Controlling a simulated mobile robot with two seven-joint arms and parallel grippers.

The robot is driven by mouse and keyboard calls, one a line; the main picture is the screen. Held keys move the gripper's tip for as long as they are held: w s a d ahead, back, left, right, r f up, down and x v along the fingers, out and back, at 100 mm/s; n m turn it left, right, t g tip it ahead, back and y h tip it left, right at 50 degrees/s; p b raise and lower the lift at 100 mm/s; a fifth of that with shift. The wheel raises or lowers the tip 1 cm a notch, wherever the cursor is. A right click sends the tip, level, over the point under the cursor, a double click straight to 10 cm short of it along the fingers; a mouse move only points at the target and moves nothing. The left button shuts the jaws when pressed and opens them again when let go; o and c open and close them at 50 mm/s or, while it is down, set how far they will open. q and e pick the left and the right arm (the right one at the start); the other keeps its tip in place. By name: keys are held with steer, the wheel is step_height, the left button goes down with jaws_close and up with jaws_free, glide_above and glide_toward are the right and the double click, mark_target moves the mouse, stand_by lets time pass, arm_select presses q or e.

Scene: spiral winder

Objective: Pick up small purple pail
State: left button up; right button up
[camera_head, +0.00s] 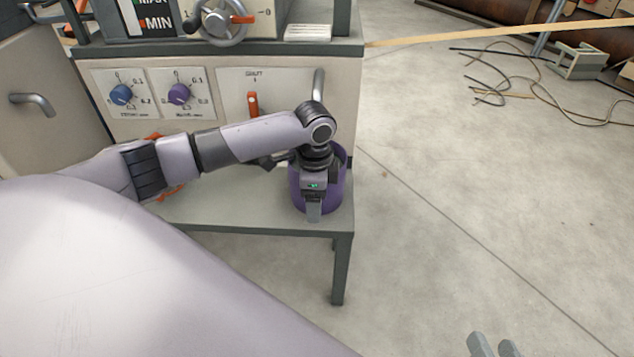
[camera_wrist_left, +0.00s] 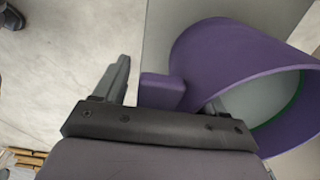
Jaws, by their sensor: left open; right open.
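The small purple pail (camera_head: 333,192) stands on a grey bench near its right end, partly hidden behind my left wrist and gripper. The left wrist view shows the pail's purple wall (camera_wrist_left: 215,60) and open rim, with a green line inside. A block-like purple part (camera_wrist_left: 162,92) juts from its side. My left gripper (camera_head: 314,208) is open at the pail's near side. One finger shows left of the purple part; the other is largely hidden by the pail, so I cannot tell whether they touch it. My right gripper (camera_head: 495,345) is open and empty at the lower right, over the floor.
The floor to the right is clear, with loose cables (camera_head: 510,85) farther back.

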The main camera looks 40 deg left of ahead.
arm_select(q)
jaws_close()
steer(key=shift+w+r, duration=0.1)
steer(key=shift+r, duration=0.05)
steer(key=shift+r, duration=0.1)
